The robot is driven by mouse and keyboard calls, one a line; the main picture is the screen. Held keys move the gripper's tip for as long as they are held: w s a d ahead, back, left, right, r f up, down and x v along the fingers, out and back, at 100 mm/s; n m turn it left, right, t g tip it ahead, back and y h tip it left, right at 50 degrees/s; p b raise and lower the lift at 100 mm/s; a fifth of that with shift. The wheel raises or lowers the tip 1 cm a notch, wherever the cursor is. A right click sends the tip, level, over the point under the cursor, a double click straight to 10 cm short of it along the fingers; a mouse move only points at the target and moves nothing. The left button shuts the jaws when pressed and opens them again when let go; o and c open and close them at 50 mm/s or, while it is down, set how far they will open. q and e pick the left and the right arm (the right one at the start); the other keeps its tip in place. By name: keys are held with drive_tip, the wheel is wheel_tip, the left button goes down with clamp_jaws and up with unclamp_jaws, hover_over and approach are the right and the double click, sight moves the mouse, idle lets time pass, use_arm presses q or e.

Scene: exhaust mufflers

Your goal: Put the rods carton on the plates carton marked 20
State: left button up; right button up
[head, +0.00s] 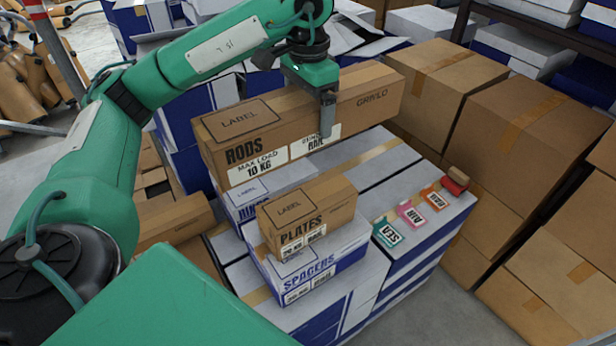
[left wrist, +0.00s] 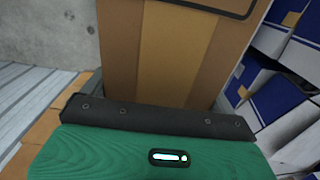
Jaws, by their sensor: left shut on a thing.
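The rods carton (head: 258,137), long and brown, is labelled RODS, MAX LOAD 10 KG. My left gripper (head: 327,112) is shut on it, with one dark finger down its front face. In the left wrist view the carton (left wrist: 175,50) stands against the dark pad of my gripper (left wrist: 160,118). The smaller brown plates carton (head: 308,212), with a label that seems to read 20 KG, sits in front and lower, on the white and blue spacers carton (head: 325,268). A white and blue carton (head: 245,205) is directly below the rods carton; I cannot tell whether they touch. My right gripper is not in view.
Large brown cartons (head: 530,120) stand at the right. Open blue and white boxes are behind. The plates carton's top is clear.

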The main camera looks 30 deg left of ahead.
use_arm(q)
drive_tip(key=shift+w+a+r, duration=0.1)
drive_tip(key=shift+a+r, duration=0.05)
drive_tip(key=shift+r, duration=0.05)
drive_tip(key=shift+f, duration=0.3)
drive_tip(key=shift+f+p, duration=1.35)
drive_tip(key=shift+f, duration=8.1)
drive_tip(key=shift+f, duration=0.1)
drive_tip(key=shift+f+b, duration=0.1)
drive_tip(key=shift+b, duration=0.2)
drive_tip(key=o, duration=1.4)
